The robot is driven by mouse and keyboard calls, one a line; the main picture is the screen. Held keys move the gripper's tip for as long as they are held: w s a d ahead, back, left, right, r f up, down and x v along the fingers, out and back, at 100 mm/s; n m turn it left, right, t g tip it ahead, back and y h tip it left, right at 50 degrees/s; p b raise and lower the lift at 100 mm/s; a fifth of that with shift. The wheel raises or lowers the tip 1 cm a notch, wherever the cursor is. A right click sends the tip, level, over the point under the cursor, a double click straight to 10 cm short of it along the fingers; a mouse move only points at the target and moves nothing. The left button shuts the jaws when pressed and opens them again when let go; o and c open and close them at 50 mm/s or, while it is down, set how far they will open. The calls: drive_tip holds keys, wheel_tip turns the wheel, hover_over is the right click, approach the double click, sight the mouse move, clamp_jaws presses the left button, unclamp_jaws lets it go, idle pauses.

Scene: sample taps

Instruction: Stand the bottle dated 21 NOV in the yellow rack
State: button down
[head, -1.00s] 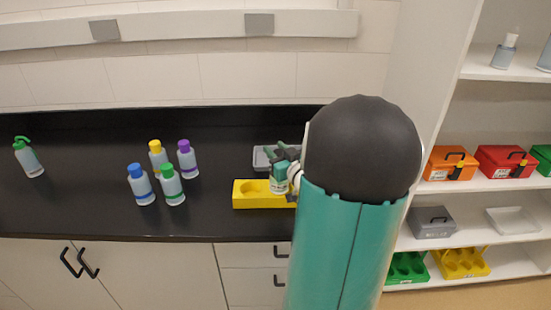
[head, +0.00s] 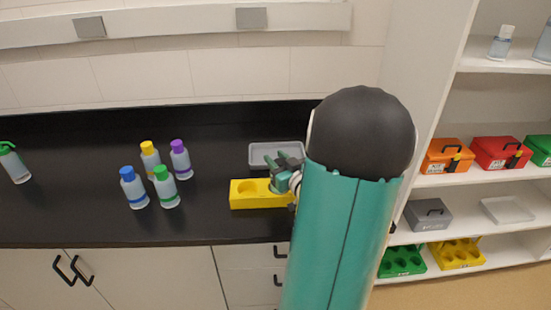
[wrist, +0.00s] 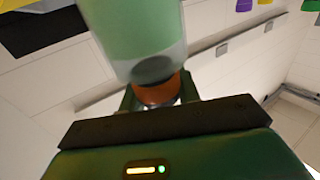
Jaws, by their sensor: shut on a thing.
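In the wrist view a bottle (wrist: 140,28) with a broad green label, clear shoulder and orange cap (wrist: 158,93) is held by its cap between the fingers of my gripper (wrist: 160,97). No date is readable on it. The yellow rack (head: 262,203) lies on the black bench in the head view, with one round hole showing at its left; its right end is behind my arm. My gripper (head: 284,166) is over the rack's right part. The held bottle is hard to make out there. A yellow patch shows at the wrist view's top left.
Several bottles with blue (head: 127,173), green (head: 161,173), yellow and purple caps stand left of the rack. A grey tray (head: 262,150) lies behind it. A green-topped spray bottle (head: 15,165) is at far left. Shelves with boxes stand at right.

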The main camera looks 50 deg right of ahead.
drive_tip(key=c, duration=1.3)
unclamp_jaws()
drive_tip(key=shift+w+f, duration=0.1)
drive_tip(key=shift+o, duration=1.4)
drive_tip(key=shift+s, duration=0.3)
drive_tip(key=v, duration=1.1)
drive_tip(key=shift+s, duration=0.2)
drive_tip(key=shift+a, duration=0.15)
